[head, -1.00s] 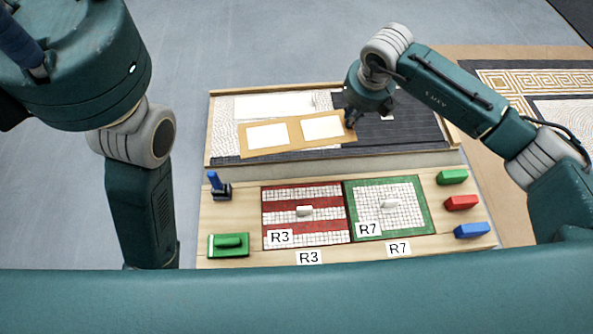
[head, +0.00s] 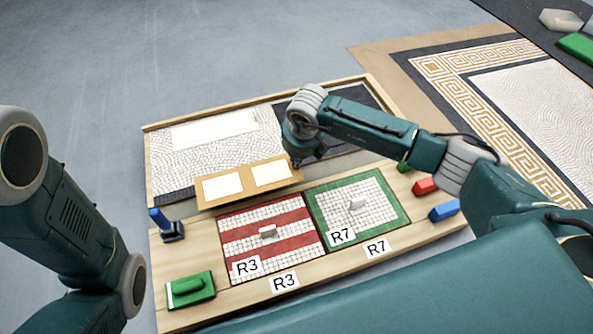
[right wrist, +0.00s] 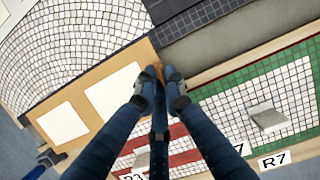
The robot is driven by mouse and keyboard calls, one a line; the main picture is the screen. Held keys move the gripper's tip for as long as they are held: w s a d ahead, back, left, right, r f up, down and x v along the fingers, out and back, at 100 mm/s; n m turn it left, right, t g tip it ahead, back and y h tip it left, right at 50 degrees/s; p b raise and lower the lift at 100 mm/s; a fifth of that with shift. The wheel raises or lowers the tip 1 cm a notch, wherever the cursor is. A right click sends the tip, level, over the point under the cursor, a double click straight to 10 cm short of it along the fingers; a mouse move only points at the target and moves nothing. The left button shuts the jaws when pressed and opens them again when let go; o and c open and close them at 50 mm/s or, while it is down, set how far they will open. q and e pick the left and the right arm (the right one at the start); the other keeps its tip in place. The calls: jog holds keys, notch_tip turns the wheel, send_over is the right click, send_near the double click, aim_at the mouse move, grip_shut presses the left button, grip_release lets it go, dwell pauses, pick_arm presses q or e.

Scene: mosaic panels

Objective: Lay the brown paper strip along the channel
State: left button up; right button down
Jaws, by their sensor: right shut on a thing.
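The brown paper strip (head: 247,188) has two white rectangles on it; it also shows in the right wrist view (right wrist: 80,95). My right gripper (head: 297,162) is shut on its right end, and its fingertips also show in the right wrist view (right wrist: 162,73). The grey channel (head: 343,164) runs between the mosaic panel and the front board; its bare part also shows in the right wrist view (right wrist: 205,48). The strip covers the channel's left part, roughly in line with it. I cannot tell whether it touches down. My left gripper is out of view.
The white mosaic panel (head: 215,145) with dark bands lies behind the channel. A red striped panel (head: 240,222) and a green bordered panel (head: 402,212) lie in front. Green (head: 192,290), red (head: 425,186) and blue (head: 444,212) blocks and a blue-handled tool (head: 168,226) stand nearby.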

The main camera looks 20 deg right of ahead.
notch_tip(320, 180, down, 4)
jog(key=shift+f+b, duration=0.1)
jog(key=shift+b, duration=1.1)
jog(key=shift+f, duration=0.35)
jog(key=c, duration=1.8)
grip_release()
jog(key=shift+c, duration=0.2)
